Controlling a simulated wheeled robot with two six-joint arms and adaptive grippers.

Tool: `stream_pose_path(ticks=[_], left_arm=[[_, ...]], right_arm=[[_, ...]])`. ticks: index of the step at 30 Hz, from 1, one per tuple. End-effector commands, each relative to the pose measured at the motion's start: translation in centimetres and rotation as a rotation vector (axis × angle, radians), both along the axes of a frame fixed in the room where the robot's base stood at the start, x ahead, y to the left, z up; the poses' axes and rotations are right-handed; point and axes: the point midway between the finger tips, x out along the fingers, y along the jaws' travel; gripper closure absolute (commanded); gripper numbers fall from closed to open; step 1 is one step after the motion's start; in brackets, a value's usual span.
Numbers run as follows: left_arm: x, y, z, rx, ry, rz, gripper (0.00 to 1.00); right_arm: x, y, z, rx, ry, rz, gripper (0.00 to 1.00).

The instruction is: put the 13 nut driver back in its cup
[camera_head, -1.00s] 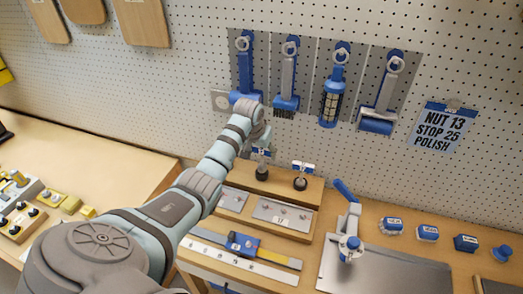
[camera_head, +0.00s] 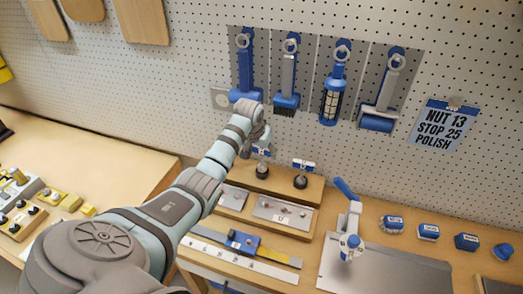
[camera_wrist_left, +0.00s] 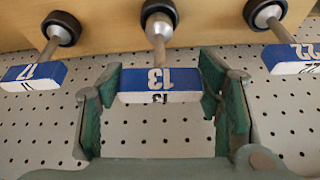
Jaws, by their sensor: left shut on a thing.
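The 13 nut driver (camera_wrist_left: 160,82) has a blue and white block handle marked 13. My left gripper (camera_wrist_left: 158,92) is shut on this handle, one green-padded finger at each end. Its shaft runs to a dark ringed cup (camera_wrist_left: 158,10) on the wooden rack; I cannot tell how deep it sits. In the head view my left gripper (camera_head: 262,143) is at the rack by the wall, partly hidden by its own wrist. Nut drivers marked 17 (camera_wrist_left: 35,76) and 22 (camera_wrist_left: 292,58) stand on either side. My right gripper is not in view.
The wooden rack (camera_head: 285,187) stands against the pegboard. Blue tools hang above, including a brush (camera_head: 287,100) and a roller (camera_head: 378,122). A card (camera_head: 442,128) reads NUT 13, STOP 25, POLISH. A blue-handled clamp (camera_head: 348,215) stands on a grey plate to the right.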

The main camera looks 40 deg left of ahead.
Motion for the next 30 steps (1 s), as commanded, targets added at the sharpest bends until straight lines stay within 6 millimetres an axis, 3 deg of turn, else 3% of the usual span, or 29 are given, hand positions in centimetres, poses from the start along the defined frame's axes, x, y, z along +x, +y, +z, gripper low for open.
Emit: stream_pose_path(ticks=[30], left_arm=[[0.0,0.0,-2.0,0.0,-0.001,0.0,0.78]], right_arm=[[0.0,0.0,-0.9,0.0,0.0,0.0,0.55]])
